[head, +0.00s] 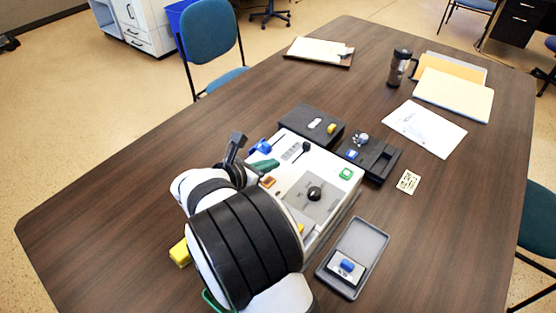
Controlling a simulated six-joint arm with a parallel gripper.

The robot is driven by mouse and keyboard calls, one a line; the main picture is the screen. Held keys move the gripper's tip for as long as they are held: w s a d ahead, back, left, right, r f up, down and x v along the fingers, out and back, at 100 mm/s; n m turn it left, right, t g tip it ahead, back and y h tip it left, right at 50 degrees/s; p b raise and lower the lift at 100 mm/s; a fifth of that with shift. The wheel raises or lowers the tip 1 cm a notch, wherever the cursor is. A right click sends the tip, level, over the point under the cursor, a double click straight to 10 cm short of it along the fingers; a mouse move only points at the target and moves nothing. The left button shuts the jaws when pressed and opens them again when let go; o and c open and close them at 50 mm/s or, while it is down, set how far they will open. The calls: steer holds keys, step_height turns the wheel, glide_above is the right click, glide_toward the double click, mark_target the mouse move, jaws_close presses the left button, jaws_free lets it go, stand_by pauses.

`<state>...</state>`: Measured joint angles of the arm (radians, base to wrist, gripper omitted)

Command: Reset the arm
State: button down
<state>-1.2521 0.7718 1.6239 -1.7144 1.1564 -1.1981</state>
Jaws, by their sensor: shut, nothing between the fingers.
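My arm reaches in from the bottom of the head view, and its thick black and white links fill the lower middle. My gripper (237,149), dark grey, shows only in part beyond the wrist, over the left edge of a white control panel (328,205). It is shut and empty. My arm hides the panel's near left part. The panel carries a black round knob (314,193), a green square button (346,174), a blue part (261,146) and an orange part (268,182).
Black boxes (297,121) and (384,158) stand behind the panel. A grey tray (374,238) holding a blue-topped block (347,265) lies right. A yellow object (180,253) is beside my arm. The table's left side is clear.

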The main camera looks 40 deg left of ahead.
stand_by(0.4)
steer(key=d+r+m+g+h, duration=0.35)
steer(key=d+m, duration=0.55)
steer(key=d, duration=0.6)
steer(key=d+r+m+g+h, duration=0.2)
steer(key=d+r+m+g, duration=0.15)
steer(key=d+m, duration=0.9)
steer(key=s+d+m+g+y, duration=0.3)
steer(key=s+d+m+g, duration=0.2)
steer(key=s+d+m, duration=0.65)
steer(key=s+m+y, duration=0.4)
steer(key=s+m, duration=0.4)
steer(key=s, duration=0.1)
steer(key=shift+a+f+m, duration=0.25)
steer(key=shift+f+m, duration=0.05)
steer(key=shift+f, duration=0.1)
